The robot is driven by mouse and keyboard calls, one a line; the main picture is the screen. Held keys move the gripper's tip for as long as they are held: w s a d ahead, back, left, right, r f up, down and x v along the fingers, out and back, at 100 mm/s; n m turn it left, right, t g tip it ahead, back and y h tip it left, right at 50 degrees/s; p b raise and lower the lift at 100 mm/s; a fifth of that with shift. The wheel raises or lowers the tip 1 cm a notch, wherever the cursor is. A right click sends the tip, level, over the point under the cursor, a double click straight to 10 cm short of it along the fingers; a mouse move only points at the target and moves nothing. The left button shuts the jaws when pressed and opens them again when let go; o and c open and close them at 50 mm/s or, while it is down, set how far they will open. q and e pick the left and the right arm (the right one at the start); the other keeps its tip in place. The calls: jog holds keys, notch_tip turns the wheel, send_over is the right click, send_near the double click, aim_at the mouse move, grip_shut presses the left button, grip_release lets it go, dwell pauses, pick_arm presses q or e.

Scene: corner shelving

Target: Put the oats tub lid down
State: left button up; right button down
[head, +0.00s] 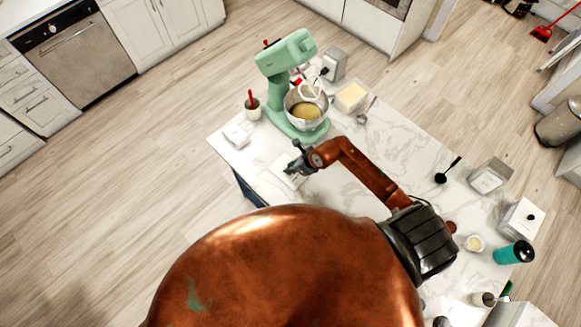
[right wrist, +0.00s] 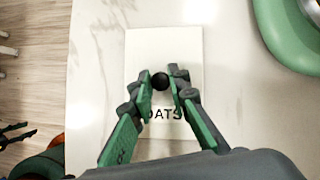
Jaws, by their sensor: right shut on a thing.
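The oats tub lid is a flat white rectangle with a round black knob and the word OATS on it. It fills the middle of the right wrist view (right wrist: 160,50). In the head view the lid (head: 287,181) is at the left front part of the marble counter, partly hidden by my gripper. My right gripper (head: 294,163) is shut on the knob, with one finger on each side of it in the right wrist view (right wrist: 162,82). The lid looks flat and close to the counter; I cannot tell whether it touches.
A green stand mixer (head: 280,90) with a bowl stands behind the lid. A small white dish (head: 236,135) is to its left. An open white tub (head: 490,177) and a white knob-lidded tub (head: 522,219) stand at the right.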

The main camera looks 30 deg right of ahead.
jog(key=c, duration=1.8)
grip_release()
jog(key=shift+c, duration=0.2)
jog(key=shift+r, duration=0.15)
jog(key=v, duration=1.2)
jog(key=shift+b, duration=0.3)
